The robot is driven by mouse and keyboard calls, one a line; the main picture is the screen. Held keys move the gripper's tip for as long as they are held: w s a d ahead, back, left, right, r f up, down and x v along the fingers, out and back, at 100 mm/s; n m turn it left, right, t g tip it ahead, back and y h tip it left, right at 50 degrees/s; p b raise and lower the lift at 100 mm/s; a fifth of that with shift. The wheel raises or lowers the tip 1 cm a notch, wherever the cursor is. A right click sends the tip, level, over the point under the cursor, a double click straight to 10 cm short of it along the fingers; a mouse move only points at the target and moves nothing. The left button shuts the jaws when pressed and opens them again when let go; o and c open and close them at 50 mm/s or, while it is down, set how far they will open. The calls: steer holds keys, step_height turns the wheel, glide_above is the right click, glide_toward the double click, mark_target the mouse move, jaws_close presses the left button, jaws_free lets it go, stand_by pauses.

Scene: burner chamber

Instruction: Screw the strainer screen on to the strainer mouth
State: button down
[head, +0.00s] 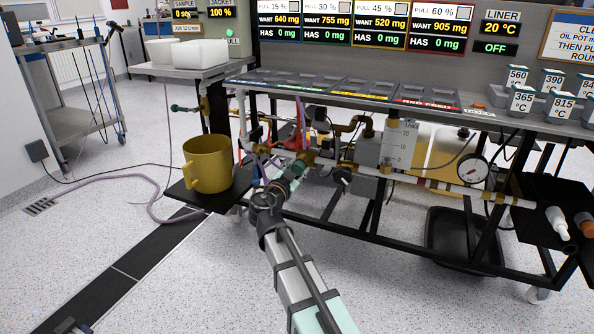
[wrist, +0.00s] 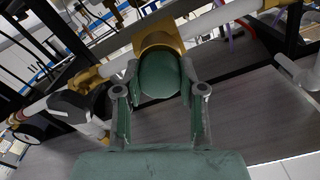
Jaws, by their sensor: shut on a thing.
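A round dark green piece, which I take to be the strainer screen (wrist: 160,76), sits between the two fingers of my gripper (wrist: 160,98) in the wrist view. The fingers are shut on its sides. The brass strainer mouth (wrist: 158,38) is directly beyond it on the white pipe, and the green piece covers part of the opening. I cannot tell how deeply the screen is seated or whether its thread has caught. In the head view my gripper (head: 290,176) reaches up to the brass fitting (head: 308,157) under the bench, and the screen there is mostly hidden.
A yellow mug (head: 207,165) stands on a dark shelf just left of my gripper. The white pipe (head: 430,184) runs right past a round gauge (head: 473,171). A red funnel-like part (head: 299,138) is close above the fitting. Black frame bars surround the area; the floor in front is clear.

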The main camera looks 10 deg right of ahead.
steer(key=m, duration=1)
steer(key=shift+m, duration=0.3)
steer(key=shift+m, duration=0.9)
steer(key=shift+c, duration=1.4)
jaws_free()
steer(key=shift+v, duration=1.75)
